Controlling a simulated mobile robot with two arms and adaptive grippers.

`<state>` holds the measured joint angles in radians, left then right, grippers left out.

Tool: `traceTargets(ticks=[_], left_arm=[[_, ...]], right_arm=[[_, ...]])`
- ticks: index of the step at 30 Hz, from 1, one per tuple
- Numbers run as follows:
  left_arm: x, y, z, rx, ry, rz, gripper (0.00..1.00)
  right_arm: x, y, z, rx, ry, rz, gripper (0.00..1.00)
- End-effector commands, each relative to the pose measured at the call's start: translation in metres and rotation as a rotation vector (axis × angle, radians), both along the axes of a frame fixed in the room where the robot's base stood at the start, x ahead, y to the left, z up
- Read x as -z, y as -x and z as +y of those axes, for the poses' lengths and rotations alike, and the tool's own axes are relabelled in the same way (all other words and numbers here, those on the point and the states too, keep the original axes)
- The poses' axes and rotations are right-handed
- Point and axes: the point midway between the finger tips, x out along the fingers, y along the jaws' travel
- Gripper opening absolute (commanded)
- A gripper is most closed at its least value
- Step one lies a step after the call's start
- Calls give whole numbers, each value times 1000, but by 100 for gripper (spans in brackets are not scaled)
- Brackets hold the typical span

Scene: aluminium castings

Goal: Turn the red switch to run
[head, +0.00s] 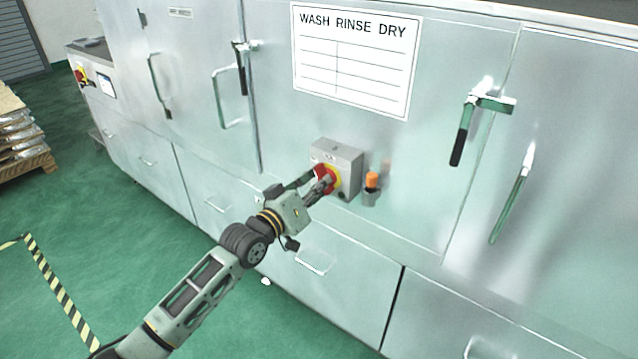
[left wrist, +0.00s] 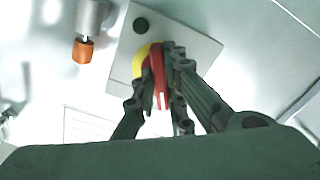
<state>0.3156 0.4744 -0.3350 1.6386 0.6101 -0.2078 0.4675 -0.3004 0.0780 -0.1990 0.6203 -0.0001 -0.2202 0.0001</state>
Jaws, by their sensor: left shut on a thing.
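The red switch (head: 323,176) sits on a yellow disc on the front of a grey box (head: 341,156) fixed to the metal cabinet. My left gripper (head: 327,184) reaches it from the lower left and is shut on the switch handle. In the left wrist view the red handle (left wrist: 157,75) stands between the fingers (left wrist: 163,95), with the yellow disc partly hidden behind it. The handle's lettering and exact setting cannot be read. My right gripper is not in view.
An orange-topped part in a grey holder (head: 371,188) is mounted just right of the box. A long cabinet door handle (head: 473,125) and a WASH RINSE DRY sign (head: 355,58) are on the cabinet. Green floor (head: 90,250) is clear at the left, near a pallet stack (head: 20,140).

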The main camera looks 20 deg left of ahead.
Motion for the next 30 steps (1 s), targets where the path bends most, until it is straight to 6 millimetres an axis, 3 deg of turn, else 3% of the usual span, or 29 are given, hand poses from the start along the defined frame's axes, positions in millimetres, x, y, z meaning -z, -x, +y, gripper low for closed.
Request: traceTargets(ticks=[15,30], left_arm=[[3,1,-1,2,-388,-134,0],[4,1,0,2,-511,-179,0]], right_arm=[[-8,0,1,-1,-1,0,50],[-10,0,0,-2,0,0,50]])
